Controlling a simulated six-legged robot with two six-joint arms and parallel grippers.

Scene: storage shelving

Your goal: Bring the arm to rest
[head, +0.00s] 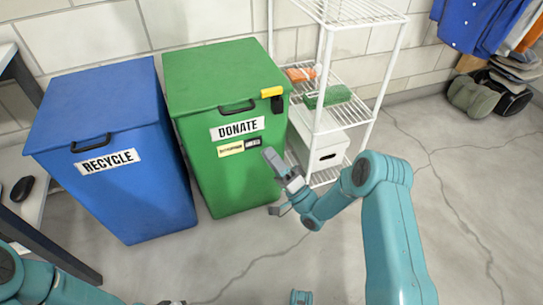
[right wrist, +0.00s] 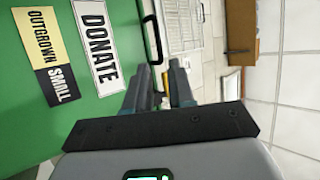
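My right arm (head: 390,225) reaches in from the lower right. Its gripper (head: 274,182) is in front of the green donate bin (head: 218,80), near the bin's right front side. In the right wrist view the two fingers (right wrist: 160,85) stand apart with nothing between them, and the bin's green front (right wrist: 90,115) fills the left side. My left arm (head: 60,285) shows at the lower left corner. Only a dark bit at the bottom edge may be its gripper, so its state cannot be told.
A blue recycle bin (head: 108,150) stands left of the green one. A white wire shelf (head: 345,110) with a white box (head: 322,150) stands close on the right. A desk edge with a black mouse (head: 22,188) is at far left. The floor at right is clear.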

